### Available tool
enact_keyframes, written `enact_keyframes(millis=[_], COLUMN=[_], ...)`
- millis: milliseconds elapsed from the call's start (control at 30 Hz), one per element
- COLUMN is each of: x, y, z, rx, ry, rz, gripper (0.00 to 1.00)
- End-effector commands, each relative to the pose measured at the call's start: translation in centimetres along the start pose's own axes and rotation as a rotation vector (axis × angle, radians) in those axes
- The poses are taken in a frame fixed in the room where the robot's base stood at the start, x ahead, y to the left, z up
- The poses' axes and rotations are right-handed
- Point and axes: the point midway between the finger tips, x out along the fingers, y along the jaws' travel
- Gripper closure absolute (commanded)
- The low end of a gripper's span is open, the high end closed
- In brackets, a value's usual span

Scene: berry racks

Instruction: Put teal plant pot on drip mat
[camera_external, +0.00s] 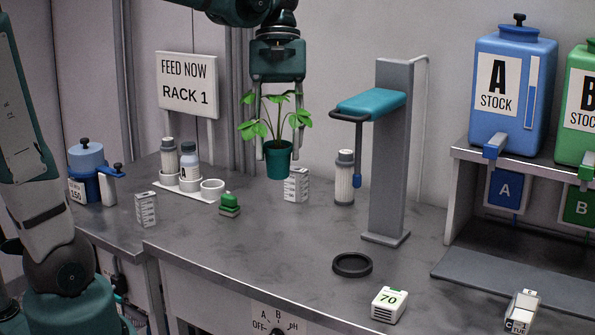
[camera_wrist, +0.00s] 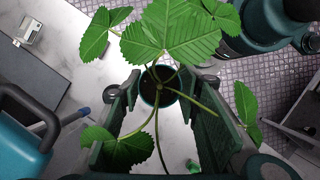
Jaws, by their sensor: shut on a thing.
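The teal plant pot (camera_external: 278,160) holds a leafy strawberry plant and hangs upright between the fingers of my gripper (camera_external: 277,142), toward the back of the bench. My gripper is shut on the pot; it appears raised, though its height is hard to judge. In the wrist view the pot (camera_wrist: 149,92) shows between the fingers (camera_wrist: 158,100), with leaves covering much of it. A round black rimmed disc, which looks like the drip mat (camera_external: 352,265), lies empty near the bench's front edge, right of and nearer than the pot. I cannot make out the mat in the wrist view.
A grey post (camera_external: 393,150) with a teal arm (camera_external: 371,104) stands between pot and stock tanks. A white striped box (camera_external: 296,185) and a ribbed bottle (camera_external: 344,180) are near the pot. Bench left of the mat is clear.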

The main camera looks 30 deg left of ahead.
Motion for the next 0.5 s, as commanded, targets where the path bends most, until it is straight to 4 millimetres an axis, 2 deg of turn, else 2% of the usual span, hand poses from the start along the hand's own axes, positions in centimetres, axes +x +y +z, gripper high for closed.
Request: enact_keyframes(millis=[33, 200, 500], x=[0.5, 1.7, 3.4], y=[0.2, 1.8, 6.3], z=[1.4, 4.4, 8.0], rx=[-0.021, -0.114, -0.285], ry=[0.001, 0.004, 0.006], rz=[0.009, 0.046, 0.114], gripper=[0.80, 0.80, 0.80])
